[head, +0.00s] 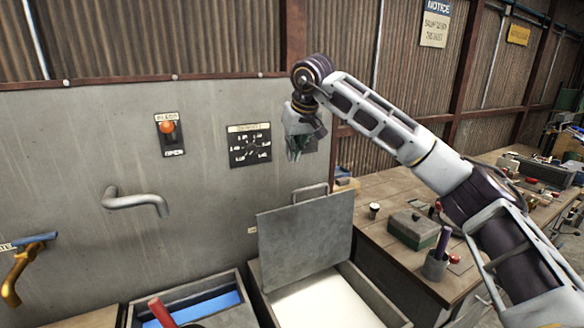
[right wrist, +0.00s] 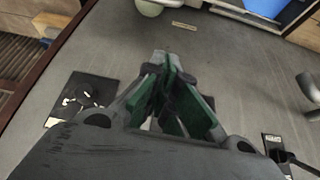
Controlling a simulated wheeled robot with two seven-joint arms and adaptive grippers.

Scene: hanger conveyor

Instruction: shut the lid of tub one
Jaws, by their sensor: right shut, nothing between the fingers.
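A grey tub (head: 372,290) with white contents stands at the bottom centre in the head view. Its flat grey lid (head: 305,238) is raised and leans up from the tub's rim, with a bar handle (head: 310,192) at its top edge. Another tub (head: 235,312) with blue contents is to its left, open at the top. I cannot read which is tub one. My right gripper (head: 294,157) hangs above the raised lid, apart from it, in front of the wall panel. In the right wrist view its green-padded fingers (right wrist: 165,68) are closed together, empty. My left gripper is not in view.
A workbench (head: 385,240) with a green box (head: 413,229) and a cup stands right.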

